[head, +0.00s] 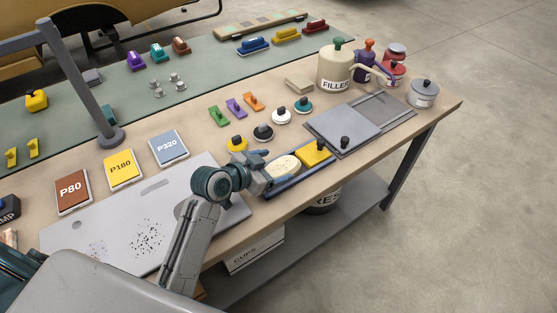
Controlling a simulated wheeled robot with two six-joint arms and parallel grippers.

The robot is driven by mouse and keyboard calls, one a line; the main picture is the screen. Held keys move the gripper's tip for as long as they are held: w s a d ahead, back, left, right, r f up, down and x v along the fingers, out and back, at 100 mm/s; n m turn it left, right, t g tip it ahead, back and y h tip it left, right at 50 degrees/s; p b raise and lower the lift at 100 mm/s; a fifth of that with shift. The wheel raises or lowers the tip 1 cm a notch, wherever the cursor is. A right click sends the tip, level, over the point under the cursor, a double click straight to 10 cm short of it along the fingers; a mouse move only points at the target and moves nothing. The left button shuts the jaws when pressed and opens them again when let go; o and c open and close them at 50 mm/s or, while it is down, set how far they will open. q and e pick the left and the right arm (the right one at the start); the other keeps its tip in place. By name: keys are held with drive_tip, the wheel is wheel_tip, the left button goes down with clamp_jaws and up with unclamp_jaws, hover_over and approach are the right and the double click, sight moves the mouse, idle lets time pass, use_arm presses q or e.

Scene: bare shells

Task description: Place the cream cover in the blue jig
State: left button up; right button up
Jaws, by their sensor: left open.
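A cream oval piece with small specks (283,167), which looks like the cream cover, lies at the left part of a long blue tray (303,178) near the table's front edge. The tray looks like the blue jig. A yellow block (315,153) with a dark knob is at the tray's right part. My left gripper (266,172) is open at the tray's left end, close beside the cream piece, with its jaws toward it. I cannot tell whether it touches the piece. The gripper and wrist hide the tray's left end. My right gripper is out of view.
A grey plate with a knob (345,130) lies right of the tray. Round knobbed pads (263,132) stand behind it. A grey board (110,225) and P80, P180 and P320 sheets (169,148) are to the left. A lamp post (80,85) stands at the back left.

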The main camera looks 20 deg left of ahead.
use_arm(q)
drive_tip(key=p+v, duration=0.3)
drive_tip(key=v, duration=0.6)
drive_tip(key=shift+s+r+p, duration=0.2)
drive_tip(key=shift+r+p, duration=0.1)
drive_tip(key=shift+r, duration=0.15)
drive_tip(key=shift+a, duration=0.15)
